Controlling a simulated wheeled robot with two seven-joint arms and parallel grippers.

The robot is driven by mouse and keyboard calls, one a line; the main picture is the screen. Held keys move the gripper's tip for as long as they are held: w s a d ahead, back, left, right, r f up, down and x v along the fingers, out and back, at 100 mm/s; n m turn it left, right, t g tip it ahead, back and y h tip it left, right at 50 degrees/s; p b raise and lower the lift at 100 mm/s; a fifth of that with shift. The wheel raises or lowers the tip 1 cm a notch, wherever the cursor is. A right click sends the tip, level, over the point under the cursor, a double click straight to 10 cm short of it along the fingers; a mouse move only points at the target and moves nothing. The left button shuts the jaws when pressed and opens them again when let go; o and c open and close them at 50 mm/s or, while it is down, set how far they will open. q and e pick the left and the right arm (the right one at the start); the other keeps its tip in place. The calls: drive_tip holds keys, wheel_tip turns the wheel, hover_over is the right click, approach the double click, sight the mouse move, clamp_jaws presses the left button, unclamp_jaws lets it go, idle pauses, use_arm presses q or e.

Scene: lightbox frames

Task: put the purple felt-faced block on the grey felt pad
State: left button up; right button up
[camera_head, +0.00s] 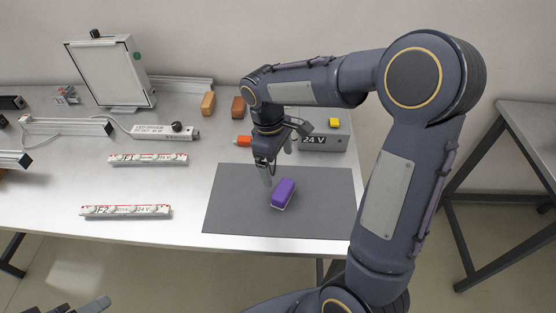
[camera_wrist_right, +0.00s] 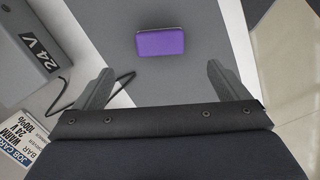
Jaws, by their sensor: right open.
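The purple block (camera_head: 284,194) lies on the dark grey felt pad (camera_head: 320,215), near its middle, with a pale layer along its lower edge. It also shows in the right wrist view (camera_wrist_right: 160,42), beyond the fingertips and between their lines. My right gripper (camera_head: 268,175) points down over the pad, just left of and behind the block. Its fingers are apart and empty in the wrist view (camera_wrist_right: 158,72), not touching the block. Part of my left gripper (camera_head: 90,306) shows at the bottom left edge; its jaw state is unclear.
A grey 24 V box (camera_head: 322,143) with a yellow block (camera_head: 334,122) on it stands behind the pad. Orange (camera_head: 208,103) and brown (camera_head: 238,106) blocks stand farther back. White labelled strips (camera_head: 125,211) lie left. The pad around the block is clear.

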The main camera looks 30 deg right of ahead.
drive_tip(key=s+a+r+m+t+y, duration=0.1)
drive_tip(key=s+r+m+t+y, duration=0.1)
drive_tip(key=s, duration=0.7)
drive_tip(key=s+a+r+m+t+y, duration=0.2)
drive_tip(key=s+r+m+t, duration=0.2)
drive_tip(key=s+m, duration=0.3)
drive_tip(key=shift+s+a+t+y, duration=0.15)
drive_tip(key=shift+s+t+y, duration=0.3)
drive_tip(key=shift+s, duration=0.7)
